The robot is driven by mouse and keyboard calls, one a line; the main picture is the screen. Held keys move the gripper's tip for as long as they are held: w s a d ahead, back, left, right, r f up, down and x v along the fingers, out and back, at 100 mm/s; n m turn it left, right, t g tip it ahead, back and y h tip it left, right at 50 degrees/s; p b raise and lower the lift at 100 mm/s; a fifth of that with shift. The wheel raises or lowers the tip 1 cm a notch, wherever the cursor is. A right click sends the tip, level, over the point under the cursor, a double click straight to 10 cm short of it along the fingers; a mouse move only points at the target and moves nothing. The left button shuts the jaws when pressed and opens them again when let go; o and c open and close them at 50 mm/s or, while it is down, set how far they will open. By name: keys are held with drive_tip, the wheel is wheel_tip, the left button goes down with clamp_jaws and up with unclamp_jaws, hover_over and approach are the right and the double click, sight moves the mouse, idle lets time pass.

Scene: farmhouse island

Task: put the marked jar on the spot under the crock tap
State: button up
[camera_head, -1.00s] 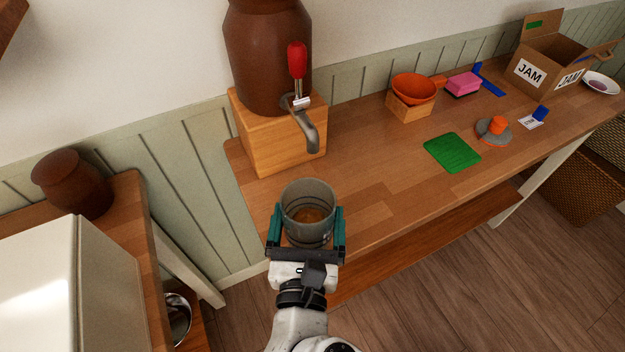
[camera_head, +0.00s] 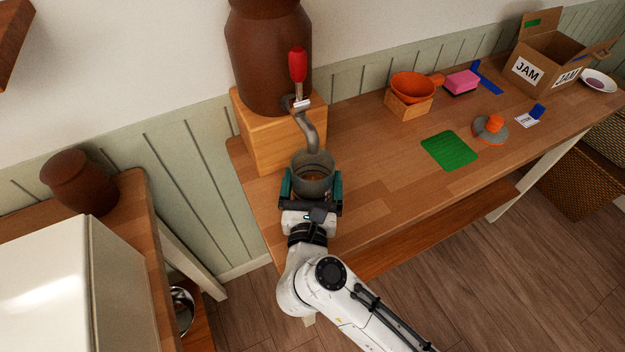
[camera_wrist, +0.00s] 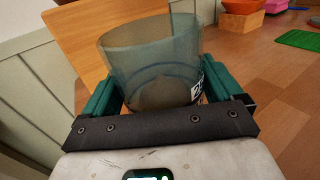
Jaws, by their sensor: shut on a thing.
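The jar (camera_head: 312,177) is clear grey glass, open at the top and upright. My gripper (camera_head: 312,186) is shut on it, a teal finger on each side. In the wrist view the jar (camera_wrist: 150,65) shows part of a black and white label at its right. The brown crock (camera_head: 268,60) stands on a wooden block (camera_head: 262,130). Its metal tap (camera_head: 308,130) with a red handle (camera_head: 297,65) curves down to just behind or over the jar's rim. The spot under the tap is hidden by the jar. I cannot tell whether the jar touches the counter.
To the right on the counter (camera_head: 370,190) are a green mat (camera_head: 449,150), an orange funnel (camera_head: 412,87) on a wooden block, a pink sponge (camera_head: 461,81), a grey and orange lid-like thing (camera_head: 491,130) and a JAM box (camera_head: 548,62). The counter right of the jar is clear.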

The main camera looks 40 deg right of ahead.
drive_tip(key=shift+f, duration=0.1)
drive_tip(key=o, duration=1.1)
drive_tip(key=shift+c, duration=0.2)
drive_tip(key=shift+r, duration=0.2)
drive_tip(key=b+v, duration=0.2)
drive_tip(key=v, duration=1)
drive_tip(key=shift+a+f+b, duration=0.1)
drive_tip(key=shift+b, duration=0.25)
